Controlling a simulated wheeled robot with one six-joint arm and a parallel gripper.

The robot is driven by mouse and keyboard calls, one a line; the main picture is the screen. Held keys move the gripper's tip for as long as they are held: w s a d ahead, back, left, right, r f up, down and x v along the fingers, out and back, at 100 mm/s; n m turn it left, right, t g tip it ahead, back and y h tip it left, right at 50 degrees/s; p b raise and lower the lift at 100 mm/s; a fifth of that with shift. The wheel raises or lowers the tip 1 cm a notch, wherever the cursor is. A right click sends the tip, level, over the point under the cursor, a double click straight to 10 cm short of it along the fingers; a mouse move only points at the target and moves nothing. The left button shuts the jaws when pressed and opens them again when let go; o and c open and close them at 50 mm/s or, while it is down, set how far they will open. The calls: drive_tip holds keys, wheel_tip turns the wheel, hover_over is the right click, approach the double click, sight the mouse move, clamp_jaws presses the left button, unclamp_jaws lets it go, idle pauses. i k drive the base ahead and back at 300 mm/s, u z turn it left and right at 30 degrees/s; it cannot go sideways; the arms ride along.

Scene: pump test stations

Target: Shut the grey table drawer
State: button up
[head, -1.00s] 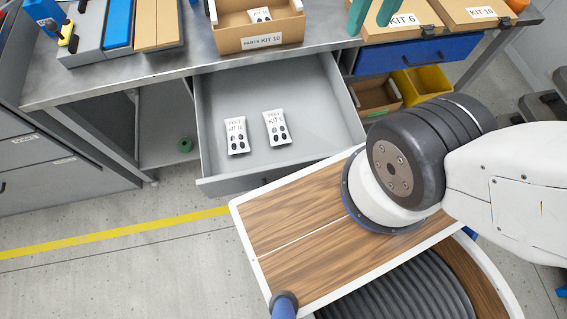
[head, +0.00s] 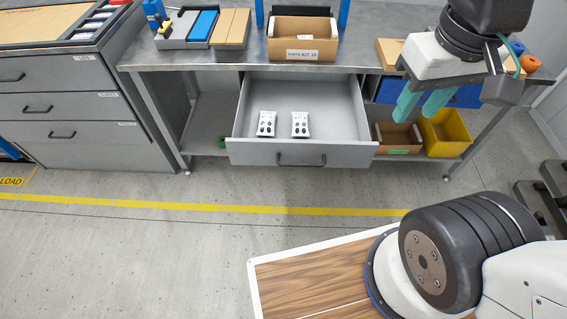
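The grey table drawer (head: 301,153) hangs open under the metal table, pulled out toward me. Its front has a dark bar handle (head: 301,161). Two white labelled packets, a left one (head: 266,123) and a right one (head: 300,124), lie inside it. My gripper (head: 420,112) is in the upper right of the head view, with its two teal fingers pointing down and apart. It is open with nothing seen between the fingers. It appears to the right of the drawer, in front of the blue drawer (head: 458,98), and not touching the grey one.
The metal table (head: 255,58) carries a cardboard kit box (head: 302,45) and trays. A yellow bin (head: 446,133) and a brown box (head: 397,138) stand on the lower shelf at right. A grey cabinet (head: 70,100) stands at left. The floor before the drawer is clear.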

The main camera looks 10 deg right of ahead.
sight(339, 136)
drive_tip(key=u, duration=0.85)
drive_tip(key=i, duration=0.65)
drive_tip(key=z, duration=1.6)
drive_tip(key=k, duration=1.1)
drive_tip(key=u, duration=0.7)
